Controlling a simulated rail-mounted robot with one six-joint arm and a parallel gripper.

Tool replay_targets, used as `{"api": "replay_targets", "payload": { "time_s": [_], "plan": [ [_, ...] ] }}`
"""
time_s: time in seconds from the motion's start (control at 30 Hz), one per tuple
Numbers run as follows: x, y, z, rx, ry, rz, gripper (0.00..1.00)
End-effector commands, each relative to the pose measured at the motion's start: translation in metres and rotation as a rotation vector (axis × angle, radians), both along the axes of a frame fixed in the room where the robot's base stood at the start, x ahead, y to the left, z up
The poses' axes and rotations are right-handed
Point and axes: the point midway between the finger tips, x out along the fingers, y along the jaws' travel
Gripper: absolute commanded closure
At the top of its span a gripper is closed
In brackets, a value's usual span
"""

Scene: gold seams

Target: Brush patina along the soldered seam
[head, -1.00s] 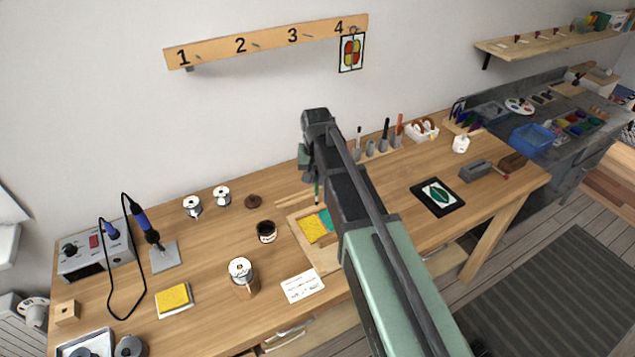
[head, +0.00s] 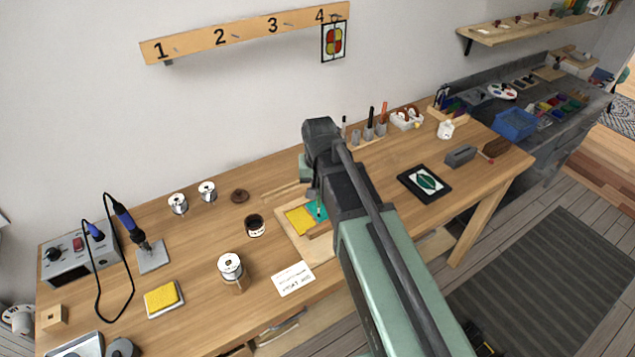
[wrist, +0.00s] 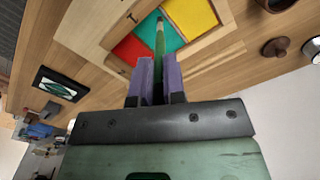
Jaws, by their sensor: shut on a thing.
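My gripper (wrist: 158,75) is shut on a thin green-handled brush (wrist: 160,45), with purple fingers on both sides of it. In the head view the brush (head: 319,209) points down at the glass panel, and my arm hides most of the gripper. The panel lies in a wooden frame (head: 290,231) and has yellow glass (wrist: 190,18), teal glass (wrist: 147,30) and red glass (wrist: 132,48). The brush tip is over the teal glass near its border with the yellow. I cannot tell whether it touches. An open dark jar (head: 255,226) stands left of the frame.
A brown lid (head: 239,196) lies behind the jar. A solder spool (head: 230,267) and a written card (head: 293,279) are in front. A soldering iron (head: 133,225) and yellow sponge (head: 161,297) stand at left. A dark framed picture (head: 430,184) lies right on clear wood.

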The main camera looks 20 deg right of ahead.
Motion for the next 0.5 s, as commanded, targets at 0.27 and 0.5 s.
{"api": "replay_targets", "payload": {
  "time_s": [0.27, 0.5],
  "plan": [
    [0.0, 0.0, -0.038, 0.0, 0.0, 0.0, 1.0],
    [0.031, 0.008, -0.033, 0.0, 0.0, 0.001, 1.0]
  ]
}}
